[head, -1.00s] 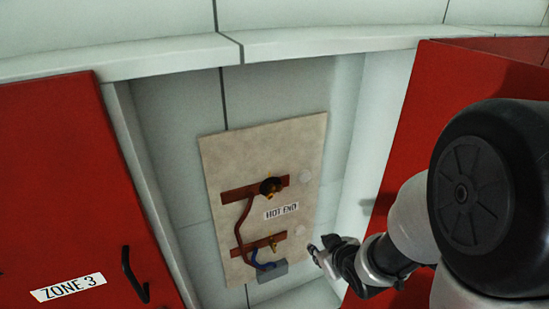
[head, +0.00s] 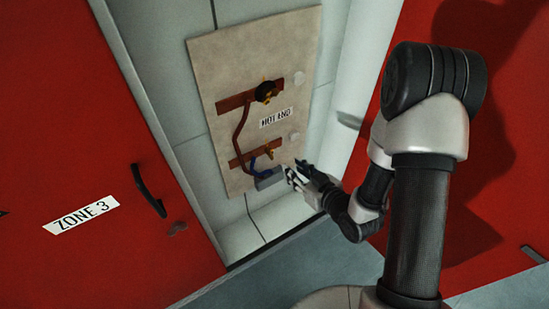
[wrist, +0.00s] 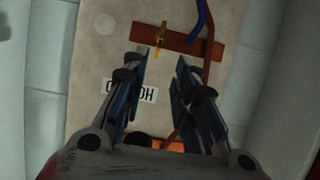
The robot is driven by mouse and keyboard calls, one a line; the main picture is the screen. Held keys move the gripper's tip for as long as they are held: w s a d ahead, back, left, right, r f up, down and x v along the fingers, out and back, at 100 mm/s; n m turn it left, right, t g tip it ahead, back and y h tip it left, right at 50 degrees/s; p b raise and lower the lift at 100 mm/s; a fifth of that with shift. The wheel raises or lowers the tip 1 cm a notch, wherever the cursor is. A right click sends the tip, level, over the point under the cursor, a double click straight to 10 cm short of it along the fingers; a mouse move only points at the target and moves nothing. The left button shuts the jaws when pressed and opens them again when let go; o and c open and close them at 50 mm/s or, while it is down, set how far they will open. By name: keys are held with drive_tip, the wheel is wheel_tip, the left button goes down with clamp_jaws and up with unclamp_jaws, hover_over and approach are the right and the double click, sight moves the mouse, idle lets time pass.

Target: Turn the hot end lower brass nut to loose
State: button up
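The lower brass nut (head: 268,153) is a small yellow fitting on the lower brown bar (head: 240,160) of the beige panel, under the HOT END label (head: 276,118). In the wrist view, which shows the panel upside down, the nut (wrist: 161,34) is near the top centre. My gripper (head: 294,167) is to the right of the nut and slightly below it in the head view. Its fingers are apart and empty. In the wrist view my gripper (wrist: 162,58) points toward the nut, with the gap lined up with it. I see no contact.
The upper bar carries a dark round fitting (head: 265,92). A brown pipe (head: 238,132) joins the bars. A blue cable (head: 253,166) runs to a grey box (head: 269,180). Red doors flank the recess; the left one has a black handle (head: 148,190).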

sight(270, 153)
drive_tip(key=b+x, duration=0.1)
drive_tip(key=x, duration=1.2)
drive_tip(key=shift+w, duration=0.15)
drive_tip(key=shift+c, duration=0.2)
clamp_jaws()
